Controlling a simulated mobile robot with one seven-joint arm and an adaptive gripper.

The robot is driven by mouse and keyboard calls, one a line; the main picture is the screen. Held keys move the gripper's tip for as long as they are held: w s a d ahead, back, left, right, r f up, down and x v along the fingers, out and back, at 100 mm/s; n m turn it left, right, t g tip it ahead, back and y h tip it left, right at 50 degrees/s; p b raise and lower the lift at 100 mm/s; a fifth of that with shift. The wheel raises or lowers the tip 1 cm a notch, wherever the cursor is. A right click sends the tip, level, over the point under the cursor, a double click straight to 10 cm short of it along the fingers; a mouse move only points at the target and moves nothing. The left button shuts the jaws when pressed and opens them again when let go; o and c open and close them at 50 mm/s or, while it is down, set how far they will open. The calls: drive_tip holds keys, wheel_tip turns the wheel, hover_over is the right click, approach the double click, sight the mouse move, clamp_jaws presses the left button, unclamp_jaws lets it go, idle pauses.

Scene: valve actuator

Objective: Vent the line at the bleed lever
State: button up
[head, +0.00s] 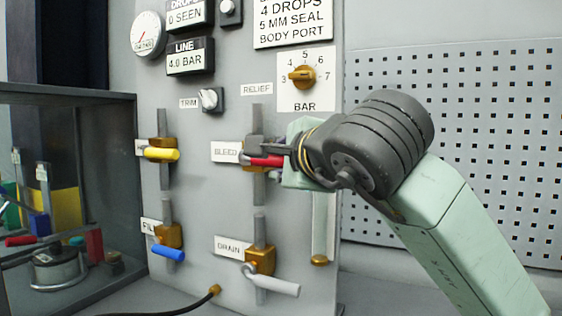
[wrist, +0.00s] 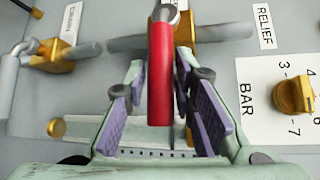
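The red bleed lever (head: 266,161) sticks out from a brass valve beside the BLEED label (head: 226,151) on the grey panel. My gripper (head: 284,162) is at this lever, coming from the right, and hides part of it in the head view. In the wrist view, the red lever (wrist: 160,75) stands between the purple pads of my gripper (wrist: 165,95). The fingers look spread, with gaps beside the lever, so it does not look clamped. The LINE display (head: 189,57) reads 4.0 BAR.
A yellow lever (head: 161,154) and a blue lever (head: 169,252) are on the left pipe. A grey DRAIN lever (head: 272,280) is below the bleed valve. The RELIEF knob (head: 301,76) is above my arm. A glass-walled case (head: 80,95) stands at left.

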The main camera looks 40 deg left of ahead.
clamp_jaws()
drive_tip(key=shift+f, duration=0.1)
idle(0.3)
